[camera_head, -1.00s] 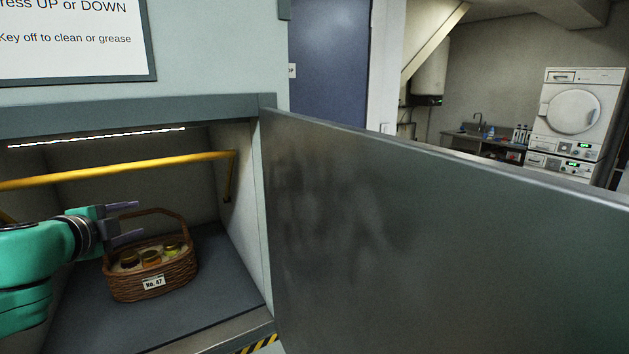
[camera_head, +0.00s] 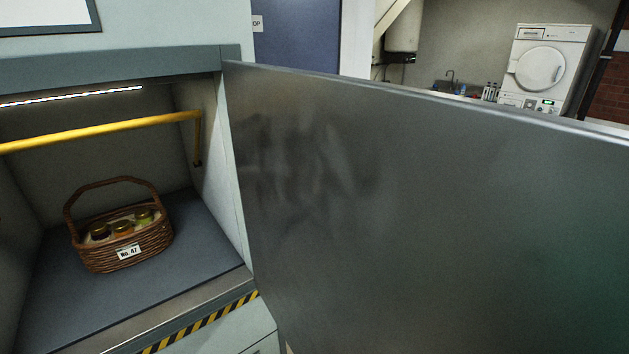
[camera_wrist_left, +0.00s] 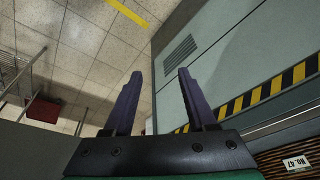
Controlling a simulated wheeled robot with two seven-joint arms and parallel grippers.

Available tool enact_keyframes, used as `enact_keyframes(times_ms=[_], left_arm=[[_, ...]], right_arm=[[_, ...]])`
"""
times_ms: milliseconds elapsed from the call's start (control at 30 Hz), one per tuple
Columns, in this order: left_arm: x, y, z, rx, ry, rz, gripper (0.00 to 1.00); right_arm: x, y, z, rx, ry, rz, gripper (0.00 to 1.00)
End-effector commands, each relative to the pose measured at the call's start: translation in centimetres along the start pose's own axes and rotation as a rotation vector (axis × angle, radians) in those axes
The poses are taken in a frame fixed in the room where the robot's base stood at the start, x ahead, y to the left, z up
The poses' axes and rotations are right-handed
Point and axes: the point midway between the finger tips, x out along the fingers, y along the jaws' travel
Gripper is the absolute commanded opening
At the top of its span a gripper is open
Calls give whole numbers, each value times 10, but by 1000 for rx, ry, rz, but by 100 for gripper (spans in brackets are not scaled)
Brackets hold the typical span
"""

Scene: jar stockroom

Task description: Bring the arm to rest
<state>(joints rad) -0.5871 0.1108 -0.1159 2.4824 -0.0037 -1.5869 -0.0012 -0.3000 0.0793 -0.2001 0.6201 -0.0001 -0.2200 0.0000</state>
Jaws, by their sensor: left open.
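My left gripper (camera_wrist_left: 160,100) is open and empty in the left wrist view, with tiled floor and a pale panel beyond its fingers. It is out of the head view. A brown wicker basket (camera_head: 128,253) with an arched handle and a "No. 47" label stands upright on the grey floor of the open compartment. It holds several jars (camera_head: 122,228). A corner of the basket and its label also show in the left wrist view (camera_wrist_left: 296,162), apart from the fingers. My right gripper is in neither view.
A large metal door (camera_head: 430,210) stands open to the right of the compartment. A yellow bar (camera_head: 100,131) crosses the compartment above the basket. A black and yellow striped edge (camera_head: 205,322) runs along its front. A white machine (camera_head: 545,68) stands far back right.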

Motion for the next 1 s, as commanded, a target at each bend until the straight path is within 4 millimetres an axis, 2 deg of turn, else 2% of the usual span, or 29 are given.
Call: enact_keyframes(times_ms=[33, 167, 267, 367, 467, 500, 567, 600, 700, 800, 900, 1000], left_arm=[[20, 1, 2, 3, -12, 3, 57], [74, 3, 11, 11, -33, 5, 57], [117, 6, 26, 15, -52, 9, 57], [164, 8, 49, 19, -75, 13, 57], [213, 11, 87, 25, -104, 16, 57], [231, 12, 106, 27, -115, 17, 57], [255, 13, 136, 32, -134, 20, 57], [269, 14, 158, 35, -147, 21, 57], [292, 14, 215, 42, -176, 24, 57], [301, 14, 260, 48, -196, 25, 57], [303, 13, 285, 52, -205, 26, 57], [303, 13, 292, 53, -206, 26, 57]], right_arm=[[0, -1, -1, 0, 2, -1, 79], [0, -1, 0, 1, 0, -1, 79], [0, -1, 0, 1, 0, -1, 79], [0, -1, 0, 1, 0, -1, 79], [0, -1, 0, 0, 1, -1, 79], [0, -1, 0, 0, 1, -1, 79], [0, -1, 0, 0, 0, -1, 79], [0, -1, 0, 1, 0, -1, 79], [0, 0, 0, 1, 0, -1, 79], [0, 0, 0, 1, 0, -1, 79], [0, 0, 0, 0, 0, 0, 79], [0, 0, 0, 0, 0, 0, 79]])
